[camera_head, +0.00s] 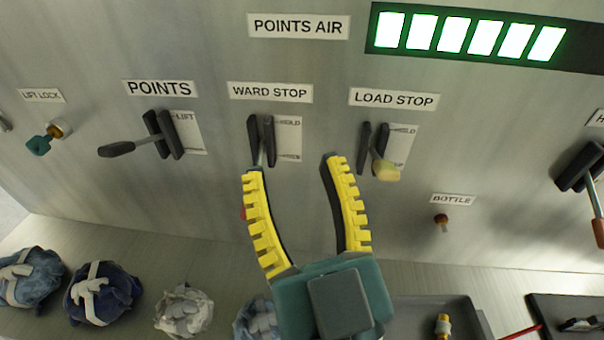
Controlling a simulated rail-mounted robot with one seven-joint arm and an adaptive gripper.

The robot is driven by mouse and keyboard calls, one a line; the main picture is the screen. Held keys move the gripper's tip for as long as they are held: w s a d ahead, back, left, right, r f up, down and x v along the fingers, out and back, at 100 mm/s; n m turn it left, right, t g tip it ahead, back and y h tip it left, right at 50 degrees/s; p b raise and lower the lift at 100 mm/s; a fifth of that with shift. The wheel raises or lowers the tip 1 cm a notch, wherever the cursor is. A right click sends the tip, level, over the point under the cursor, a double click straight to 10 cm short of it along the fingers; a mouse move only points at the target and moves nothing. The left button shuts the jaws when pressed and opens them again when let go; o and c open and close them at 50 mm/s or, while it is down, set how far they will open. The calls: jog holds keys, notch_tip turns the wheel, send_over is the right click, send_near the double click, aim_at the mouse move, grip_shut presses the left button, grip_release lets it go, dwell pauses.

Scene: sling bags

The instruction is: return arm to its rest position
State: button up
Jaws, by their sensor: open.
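My gripper (294,165) has a teal body and two yellow ribbed fingers. It is open, with nothing between the fingers, and points up toward the metal panel. Its left fingertip overlaps the lower end of the WARD STOP lever (261,140) in the picture; I cannot tell whether they touch. The right fingertip shows left of the LOAD STOP lever (384,167), which has a pale yellow knob. The handle end of the WARD STOP lever is hidden behind the left finger.
The panel (480,150) also carries the POINTS lever (135,147), a teal key (42,143), a red-brown BOTTLE knob (441,220) and a lever (592,200) at far right. Several bundled bags (102,292) lie on the ledge below. A grey tray (415,305) sits right of my gripper.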

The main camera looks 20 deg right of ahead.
notch_tip(320, 180, up, 22)
jog(key=p, duration=2.2)
notch_tip(320, 180, down, 49)
jog(key=b, duration=4.9)
jog(key=shift+f, duration=0.15)
jog(key=shift+c, duration=0.2)
